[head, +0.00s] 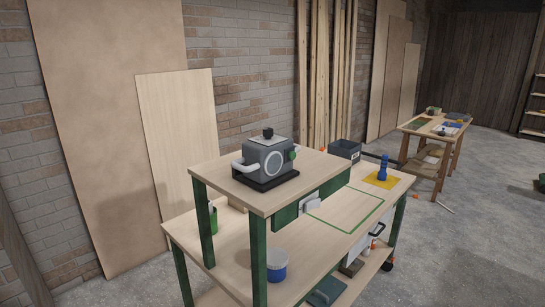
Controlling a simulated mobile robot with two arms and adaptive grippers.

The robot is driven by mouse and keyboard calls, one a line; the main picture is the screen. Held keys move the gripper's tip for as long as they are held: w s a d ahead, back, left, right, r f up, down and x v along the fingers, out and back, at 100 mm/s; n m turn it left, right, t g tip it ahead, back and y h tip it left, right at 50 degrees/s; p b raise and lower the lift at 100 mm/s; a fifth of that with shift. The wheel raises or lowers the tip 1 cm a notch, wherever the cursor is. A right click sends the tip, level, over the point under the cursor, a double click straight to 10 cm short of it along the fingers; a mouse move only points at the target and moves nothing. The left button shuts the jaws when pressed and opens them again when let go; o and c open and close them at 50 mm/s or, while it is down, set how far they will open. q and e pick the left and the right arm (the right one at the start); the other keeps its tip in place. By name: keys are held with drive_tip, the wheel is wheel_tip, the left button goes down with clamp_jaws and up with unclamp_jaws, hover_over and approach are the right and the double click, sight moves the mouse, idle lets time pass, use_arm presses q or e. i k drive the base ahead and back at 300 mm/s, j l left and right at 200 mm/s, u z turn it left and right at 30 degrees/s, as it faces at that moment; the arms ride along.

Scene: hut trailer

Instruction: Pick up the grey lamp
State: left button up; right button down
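A grey box-shaped thing, which looks like the grey lamp (268,158), stands upright on the raised wooden shelf (228,174) of a workbench. It has a pale ring on its front, a black knob on top, a green knob on its right side and white curved handles at its sides. It rests on a flat black base (266,179). Nothing holds it. Neither of my grippers shows in the head view.
The lower bench top holds a blue-and-white tub (276,265), a dark bin (344,150) and a blue object (383,168) on a yellow mat. Boards (178,135) lean on the brick wall behind. Another table (435,128) stands farther back right. Floor (460,240) at right is mostly clear.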

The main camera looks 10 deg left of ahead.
sight(263, 160)
drive_tip(key=i+j+z, duration=0.1)
drive_tip(key=z, duration=0.6)
drive_tip(key=i+j+z, duration=0.1)
drive_tip(key=j+z, duration=0.3)
drive_tip(key=j, duration=0.35)
drive_tip(key=j+z, duration=0.45)
drive_tip(key=j, duration=0.25)
